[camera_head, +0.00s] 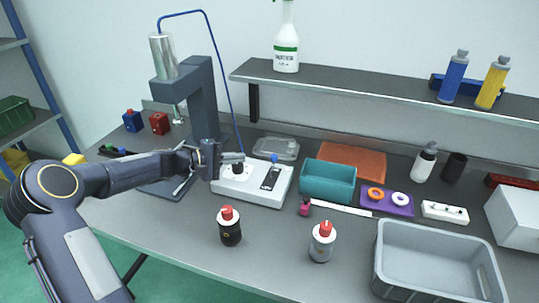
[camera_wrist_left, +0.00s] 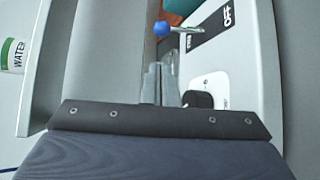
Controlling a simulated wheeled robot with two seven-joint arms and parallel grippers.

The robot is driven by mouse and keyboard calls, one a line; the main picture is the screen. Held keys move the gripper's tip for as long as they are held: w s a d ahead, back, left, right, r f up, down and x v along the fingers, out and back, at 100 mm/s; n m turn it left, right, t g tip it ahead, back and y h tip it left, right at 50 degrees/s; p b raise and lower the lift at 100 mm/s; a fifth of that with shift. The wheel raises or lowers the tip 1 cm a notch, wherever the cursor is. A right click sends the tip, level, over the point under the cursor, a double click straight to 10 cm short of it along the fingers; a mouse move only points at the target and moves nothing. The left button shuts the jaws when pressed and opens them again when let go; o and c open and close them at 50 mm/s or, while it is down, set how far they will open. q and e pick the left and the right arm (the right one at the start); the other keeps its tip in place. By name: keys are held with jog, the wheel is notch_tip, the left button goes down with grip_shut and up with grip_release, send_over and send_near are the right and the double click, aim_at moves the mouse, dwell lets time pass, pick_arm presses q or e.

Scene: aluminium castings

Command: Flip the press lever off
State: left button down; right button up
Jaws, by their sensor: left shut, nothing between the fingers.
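A white control box (camera_head: 240,190) stands on the bench beside the press (camera_head: 203,95). Its lever, a short metal rod with a blue ball (camera_head: 274,158), rises from a black plate (camera_head: 271,178). In the left wrist view the blue ball (camera_wrist_left: 161,29) and rod lie beside a black plate marked OFF (camera_wrist_left: 227,16). A black knob (camera_wrist_left: 199,100) is also on the box. My left gripper (camera_head: 238,157) is shut and empty above the box, left of the lever. In the wrist view its fingers (camera_wrist_left: 158,82) are apart from the ball. My right gripper is out of view.
A teal bin (camera_head: 328,182) and a clear lidded box (camera_head: 277,148) stand near the control box. Two red-topped containers (camera_head: 230,228) (camera_head: 322,242) stand in front. A grey tray (camera_head: 435,262) is at the right, and a shelf (camera_head: 370,88) runs above the bench.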

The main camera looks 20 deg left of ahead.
aim_at(273, 167)
pick_arm(q)
jog(key=shift+w+a+f, duration=0.1)
jog(key=shift+w, duration=0.05)
jog(key=shift+w+d, duration=0.25)
jog(key=shift+d, duration=0.2)
jog(key=p+x, duration=0.2)
jog(key=x, duration=0.7)
jog(key=shift+p, duration=0.3)
jog(key=shift+f, duration=0.1)
